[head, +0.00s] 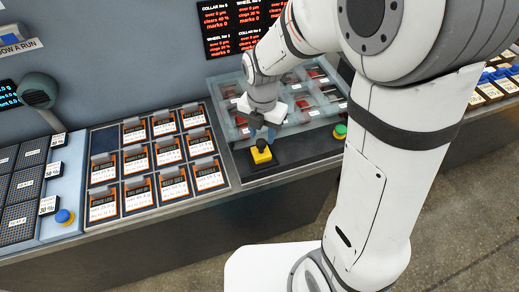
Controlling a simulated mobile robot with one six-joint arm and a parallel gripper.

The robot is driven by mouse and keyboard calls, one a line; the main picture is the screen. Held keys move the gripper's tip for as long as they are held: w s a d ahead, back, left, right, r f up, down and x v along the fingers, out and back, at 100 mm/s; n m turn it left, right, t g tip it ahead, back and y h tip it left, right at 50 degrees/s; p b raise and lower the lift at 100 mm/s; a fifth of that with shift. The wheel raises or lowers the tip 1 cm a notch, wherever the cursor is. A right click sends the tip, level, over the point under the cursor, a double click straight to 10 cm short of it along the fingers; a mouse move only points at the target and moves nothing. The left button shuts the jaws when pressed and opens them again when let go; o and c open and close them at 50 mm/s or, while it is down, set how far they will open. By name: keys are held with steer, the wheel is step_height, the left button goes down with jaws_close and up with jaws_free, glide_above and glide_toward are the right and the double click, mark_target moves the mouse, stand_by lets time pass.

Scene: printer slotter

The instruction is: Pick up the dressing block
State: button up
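My gripper (264,126) points down at the front edge of the glass-topped tray, just above a small yellow block (261,155) with a dark top. I cannot tell whether its dark fingers touch that top or are apart from it. A small blue patch shows beside the fingers; I cannot tell what it is. The yellow block sits on a black plate (290,154). No label marks any object as the dressing block, so I cannot tell for sure whether it is the yellow one. My arm hides part of the bench to the right.
A rack of labelled orange-edged cards (151,168) stands left of the gripper. A compartmented tray (240,88) lies behind it. A green button (340,131) is to the right, a blue knob (64,216) far left. A grey lamp-like head (38,89) stands at left.

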mark_target(261, 141)
step_height(261, 141, down, 5)
steer(key=shift+a+f+p, duration=0.1)
steer(key=shift+p, duration=0.4)
jaws_close()
